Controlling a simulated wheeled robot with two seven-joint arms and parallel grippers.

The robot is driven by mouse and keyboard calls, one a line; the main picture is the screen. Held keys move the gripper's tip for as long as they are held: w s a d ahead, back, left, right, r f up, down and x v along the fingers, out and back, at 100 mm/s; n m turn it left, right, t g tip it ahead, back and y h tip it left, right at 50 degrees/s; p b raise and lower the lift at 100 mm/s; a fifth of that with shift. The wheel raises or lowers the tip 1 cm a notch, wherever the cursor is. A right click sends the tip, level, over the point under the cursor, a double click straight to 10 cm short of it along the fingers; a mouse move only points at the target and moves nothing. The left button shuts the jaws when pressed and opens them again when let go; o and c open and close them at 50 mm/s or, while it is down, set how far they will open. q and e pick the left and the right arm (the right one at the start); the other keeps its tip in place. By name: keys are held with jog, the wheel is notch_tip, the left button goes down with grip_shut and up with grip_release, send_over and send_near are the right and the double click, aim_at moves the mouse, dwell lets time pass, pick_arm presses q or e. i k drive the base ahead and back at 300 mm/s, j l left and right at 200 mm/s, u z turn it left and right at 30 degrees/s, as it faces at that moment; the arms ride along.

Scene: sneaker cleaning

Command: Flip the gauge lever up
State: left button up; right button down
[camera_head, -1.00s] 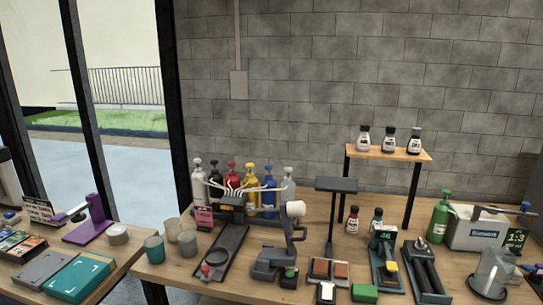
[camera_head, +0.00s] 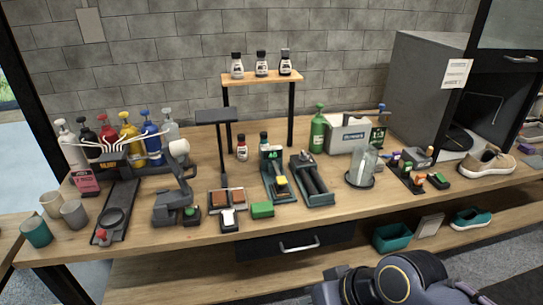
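A dark device with a small lit green display (camera_head: 272,155) and a yellow block on its front stands mid-table; it looks like a gauge. I cannot make out a lever on it at this size. A dark tray with two long rollers or bars (camera_head: 311,180) lies just right of it. One of my arms shows as dark, rounded links at the bottom edge, in front of the table and well short of the device. No fingertips of either gripper can be made out.
Several pump bottles (camera_head: 130,138) stand at the back left. A small wooden shelf (camera_head: 235,78) holds bottles behind the device. A green block (camera_head: 262,210) lies in front. A clear container (camera_head: 361,167), a green bottle (camera_head: 318,130) and a beige sneaker (camera_head: 487,162) are to the right.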

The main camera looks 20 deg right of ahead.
aim_at(281, 182)
jog(key=l+u, duration=0.15)
jog(key=u, duration=0.4)
jog(key=l+u, duration=0.25)
jog(key=l, duration=0.35)
jog(key=l+u, duration=0.2)
jog(key=l, duration=0.35)
jog(key=k+l+u, duration=0.25)
jog(key=l, duration=0.75)
